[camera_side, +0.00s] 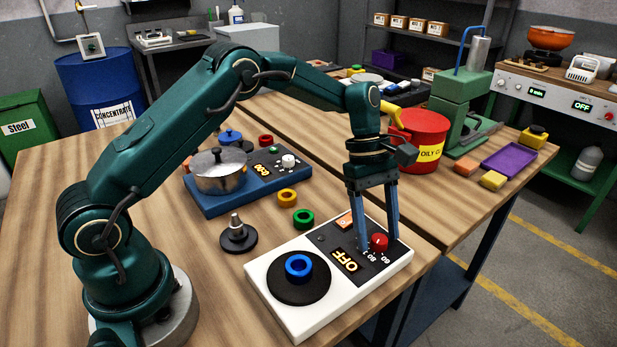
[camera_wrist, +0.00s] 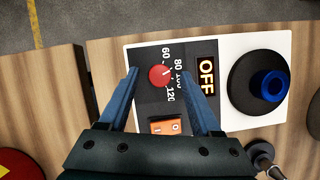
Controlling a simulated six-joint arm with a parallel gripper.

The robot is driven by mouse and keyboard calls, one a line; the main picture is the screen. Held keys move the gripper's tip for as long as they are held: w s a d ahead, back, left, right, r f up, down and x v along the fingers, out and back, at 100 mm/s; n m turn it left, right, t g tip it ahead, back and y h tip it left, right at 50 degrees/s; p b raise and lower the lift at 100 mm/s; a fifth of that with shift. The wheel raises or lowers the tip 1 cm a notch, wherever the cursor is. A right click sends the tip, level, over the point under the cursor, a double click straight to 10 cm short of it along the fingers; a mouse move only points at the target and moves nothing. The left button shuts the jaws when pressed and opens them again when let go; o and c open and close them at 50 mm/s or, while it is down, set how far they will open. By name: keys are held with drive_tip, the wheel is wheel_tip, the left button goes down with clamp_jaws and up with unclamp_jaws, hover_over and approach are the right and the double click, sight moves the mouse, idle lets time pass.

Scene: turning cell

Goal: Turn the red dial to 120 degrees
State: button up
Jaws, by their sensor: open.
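The red dial (camera_side: 378,242) sits on the dark panel of a white box (camera_side: 318,315) near the table's front edge. In the wrist view the dial (camera_wrist: 161,76) shows the marks 60, 80, 100 and 120 beside it, 100 partly covered by a finger. Its pointer setting is too small to read surely. The display (camera_side: 344,260) reads OFF. My gripper (camera_side: 378,245) points down with its fingers apart, one on each side of the dial. In the wrist view my gripper (camera_wrist: 163,75) is open around the dial; I cannot tell whether a finger touches it.
A blue ring (camera_side: 298,266) rests on the box's black round plate. An orange switch (camera_wrist: 165,127) is beside the dial. Behind stand a blue hotplate with a pot (camera_side: 217,173), coloured rings, and a red bucket (camera_side: 421,140). The table edge is close on the right.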

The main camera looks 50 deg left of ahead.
drive_tip(key=n, duration=0.2)
drive_tip(key=shift+s+n+t, duration=0.15)
drive_tip(key=shift+n+t, duration=0.15)
drive_tip(key=shift+t, duration=0.1)
drive_tip(key=v, duration=0.6)
drive_tip(key=shift+d+r, duration=0.1)
drive_tip(key=shift+d, duration=0.05)
drive_tip(key=s+r+m+t+y, duration=0.2)
drive_tip(key=s+r+m+t, duration=0.3)
drive_tip(key=r, duration=0.6)
drive_tip(key=s+a+f+m+y, duration=0.1)
drive_tip(key=s+a+f+m, duration=0.1)
drive_tip(key=s+m, duration=0.3)
drive_tip(key=s+a+f+m+y, duration=0.1)
drive_tip(key=s+a+m, duration=0.1)
drive_tip(key=s+m, duration=0.4)
drive_tip(key=shift+s+f+t, duration=0.4)
drive_tip(key=shift+s, duration=1.6)
